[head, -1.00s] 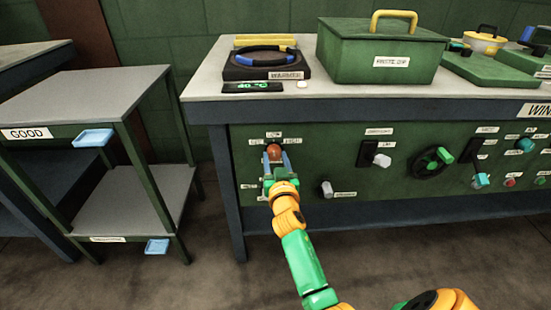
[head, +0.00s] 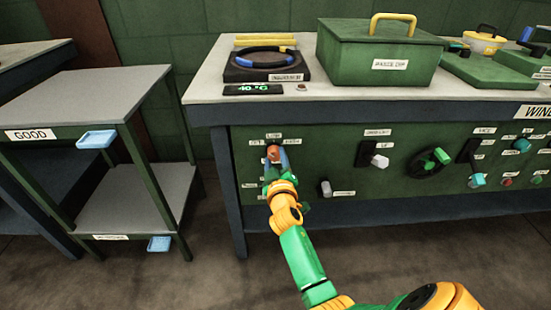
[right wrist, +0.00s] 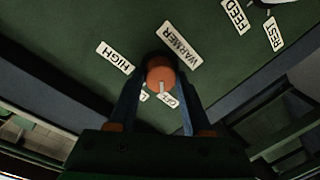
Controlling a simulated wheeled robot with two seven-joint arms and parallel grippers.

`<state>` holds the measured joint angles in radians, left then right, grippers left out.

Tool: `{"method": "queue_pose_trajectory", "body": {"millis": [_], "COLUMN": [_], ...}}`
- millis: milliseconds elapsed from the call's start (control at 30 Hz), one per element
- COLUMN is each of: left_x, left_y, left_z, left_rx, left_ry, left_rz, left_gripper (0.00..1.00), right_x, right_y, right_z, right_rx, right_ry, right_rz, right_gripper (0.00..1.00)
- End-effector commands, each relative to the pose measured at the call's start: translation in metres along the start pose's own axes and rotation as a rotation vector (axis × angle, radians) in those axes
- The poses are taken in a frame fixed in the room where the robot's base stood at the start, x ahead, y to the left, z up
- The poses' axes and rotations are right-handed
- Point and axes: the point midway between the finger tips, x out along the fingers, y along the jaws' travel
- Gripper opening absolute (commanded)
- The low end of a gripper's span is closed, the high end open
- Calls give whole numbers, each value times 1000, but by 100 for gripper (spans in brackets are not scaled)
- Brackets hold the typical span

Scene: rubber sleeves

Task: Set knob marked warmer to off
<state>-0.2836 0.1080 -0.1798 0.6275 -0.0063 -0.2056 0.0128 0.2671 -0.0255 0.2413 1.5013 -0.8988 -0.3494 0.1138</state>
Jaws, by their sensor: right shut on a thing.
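The warmer knob (head: 273,153) is a round orange-brown knob at the left of the green front panel, under small labels reading off, low and high. In the right wrist view the knob (right wrist: 159,72) sits between the fingertips of my right gripper (right wrist: 158,80), which is shut on it. A white pointer line on the knob points between the low and off labels, closer to the off label (right wrist: 168,99). The low label is partly hidden. The warmer label (right wrist: 180,46) and high label (right wrist: 115,58) are clear. My left gripper is not in view.
The warmer plate (head: 262,64) with a blue-and-black ring stands on the bench above, beside a green display (head: 253,89) reading 40 °C and a small dark lamp (head: 301,87). A grey knob (head: 325,188) and a white-tipped switch (head: 379,161) are to the right on the panel.

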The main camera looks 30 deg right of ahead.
Motion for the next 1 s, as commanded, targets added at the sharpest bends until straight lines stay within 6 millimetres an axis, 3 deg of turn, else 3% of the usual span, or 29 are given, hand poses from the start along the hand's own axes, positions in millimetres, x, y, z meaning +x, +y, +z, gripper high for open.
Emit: {"method": "queue_pose_trajectory", "body": {"millis": [633,667,767,1000], "left_x": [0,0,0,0], "left_y": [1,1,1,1], "left_z": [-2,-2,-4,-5], "left_rx": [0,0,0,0], "left_ry": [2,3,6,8], "left_rz": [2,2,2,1], "left_gripper": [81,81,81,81], "right_x": [0,0,0,0], "right_y": [-2,-2,-2,-1], "right_z": [2,2,2,1], "right_rx": [-51,-51,-50,-49], "right_ry": [-9,-9,-8,-6], "right_rz": [-3,-3,-2,-1], "right_gripper": [0,52,79,79]}}
